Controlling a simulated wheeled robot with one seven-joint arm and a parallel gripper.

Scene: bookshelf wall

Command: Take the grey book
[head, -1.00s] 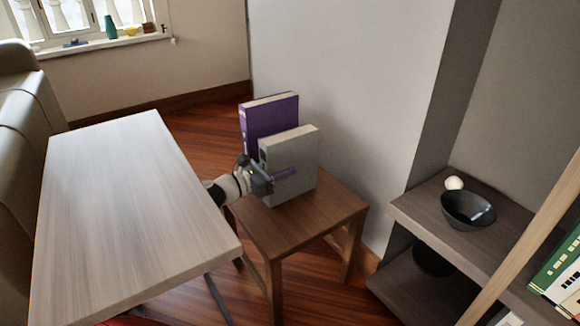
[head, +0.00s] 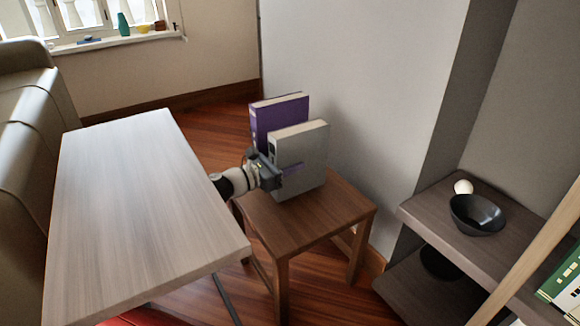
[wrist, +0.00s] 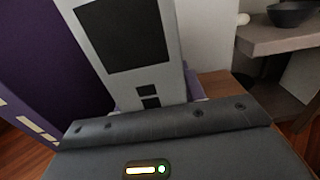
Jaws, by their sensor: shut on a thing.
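The grey book (head: 308,158) stands upright on the small wooden stool (head: 300,228), in front of a purple book (head: 278,112). My gripper (head: 288,172) reaches it from the left and is shut on it near its spine. In the wrist view the grey book's spine (wrist: 168,72), with dark label patches, rises straight ahead from between the fingers. The fingertips are mostly hidden there. The purple book shows at the left of the wrist view (wrist: 50,60). I cannot tell whether the grey book's bottom is touching the stool.
A light wooden table (head: 145,205) stands left of the stool, close to my arm. A grey wall (head: 360,90) rises behind the books. At right, a shelf (head: 420,207) holds a dark bowl (head: 478,215) and a white ball (head: 463,187).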

